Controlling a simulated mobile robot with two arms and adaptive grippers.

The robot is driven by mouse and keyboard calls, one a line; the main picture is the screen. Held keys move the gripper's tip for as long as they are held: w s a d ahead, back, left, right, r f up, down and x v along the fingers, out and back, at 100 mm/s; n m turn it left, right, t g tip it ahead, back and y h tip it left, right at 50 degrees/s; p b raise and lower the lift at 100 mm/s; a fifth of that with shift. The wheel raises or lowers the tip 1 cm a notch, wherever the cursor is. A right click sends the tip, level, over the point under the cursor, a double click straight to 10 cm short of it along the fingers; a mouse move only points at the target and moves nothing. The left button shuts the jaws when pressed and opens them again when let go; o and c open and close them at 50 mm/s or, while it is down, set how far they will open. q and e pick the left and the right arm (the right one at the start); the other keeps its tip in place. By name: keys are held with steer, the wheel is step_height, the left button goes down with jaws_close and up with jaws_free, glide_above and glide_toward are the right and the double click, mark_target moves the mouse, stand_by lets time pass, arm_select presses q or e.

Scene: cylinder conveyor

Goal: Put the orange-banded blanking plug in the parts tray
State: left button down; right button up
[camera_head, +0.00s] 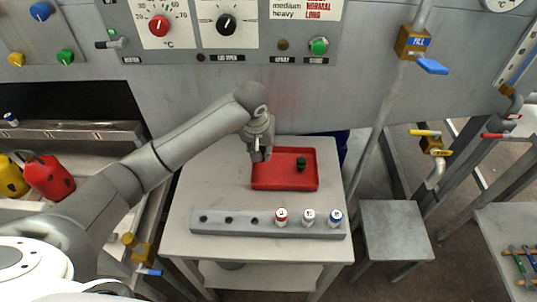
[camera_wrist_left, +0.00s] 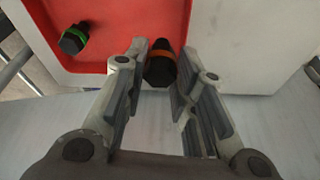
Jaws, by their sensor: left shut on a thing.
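The orange-banded blanking plug (camera_wrist_left: 161,66) is dark with an orange ring and sits between the fingertips of my left gripper (camera_wrist_left: 160,72) in the left wrist view. My left gripper (camera_head: 261,155) is shut on it at the left end of the red parts tray (camera_head: 283,184) in the head view. The plug overlaps the tray's edge in the left wrist view; I cannot tell whether it touches the tray. My right gripper is not in view.
A grey rack (camera_head: 255,229) near the table's front has empty holes on the left and white vials with red (camera_head: 281,217), grey (camera_head: 308,217) and blue (camera_head: 336,217) tops. The control panel wall stands behind the table. The tray's middle is clear.

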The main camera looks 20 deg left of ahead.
arm_select(q)
steer(key=f, duration=0.1)
steer(key=w+d, duration=0.1)
steer(key=f, duration=0.1)
steer(key=shift+w+d+f, duration=0.25)
steer(key=shift+d+f, duration=0.05)
steer(key=shift+d, duration=0.05)
step_height(320, 180, down, 3)
steer(key=shift+r+p, duration=0.15)
steer(key=shift+p, duration=0.8)
steer(key=shift+f, duration=0.25)
steer(key=shift+f+b, duration=0.15)
steer(key=shift+b, duration=0.2)
steer(key=c, duration=1.2)
jaws_free()
steer(key=shift+o, duration=0.2)
